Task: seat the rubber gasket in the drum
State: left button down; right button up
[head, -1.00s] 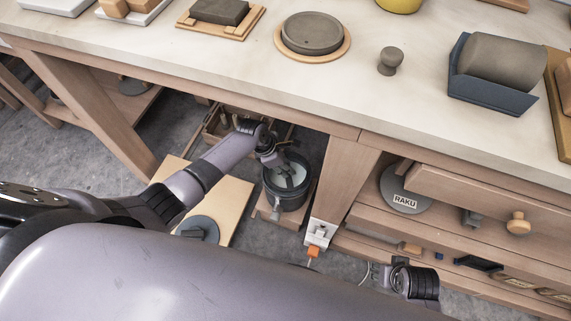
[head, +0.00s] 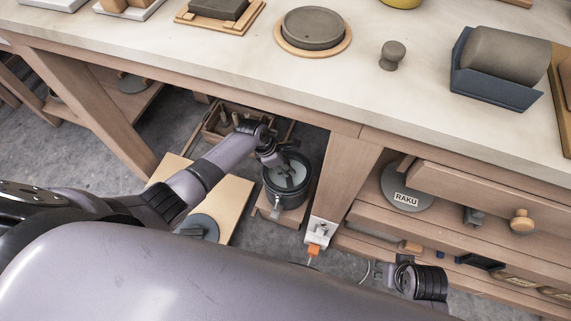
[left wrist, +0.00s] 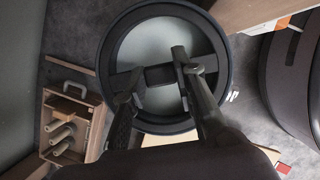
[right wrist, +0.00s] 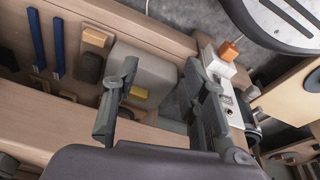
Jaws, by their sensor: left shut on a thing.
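The dark drum (head: 287,199) stands low under the workbench, beside the table leg. My left gripper (head: 287,181) is over its mouth, pointing down. In the left wrist view the left gripper (left wrist: 157,75) is shut on a dark crossbar inside a black ring, which looks like the rubber gasket (left wrist: 226,75). The ring lies around the drum's mouth, with a pale grey-green surface below. I cannot tell whether the ring is in the rim or just above it. My right gripper (right wrist: 160,95) is open and empty near the bench's lower shelves; in the head view its fingers are unclear.
The bench leg (head: 345,180) is close on the drum's right. A wooden tool tote (left wrist: 75,125) stands beside the drum on the left. A pale board (head: 225,205) lies on the floor, and shelves with a RAKU disc (head: 407,188) are at right.

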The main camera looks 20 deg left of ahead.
pick_arm(q)
jog(key=shift+f, duration=0.45)
pick_arm(e)
jog(key=r, duration=0.2)
jog(key=shift+w+r, duration=0.3)
pick_arm(q)
jog(key=c, duration=1.2)
grip_release()
pick_arm(e)
jog(key=shift+f, duration=0.15)
jog(key=shift+s, duration=0.1)
pick_arm(q)
jog(key=shift+r, duration=0.1)
jog(key=shift+p+v, duration=1.45)
jog(key=shift+p, duration=0.1)
pick_arm(e)
notch_tip(320, 180, down, 12)
jog(key=s, duration=0.3)
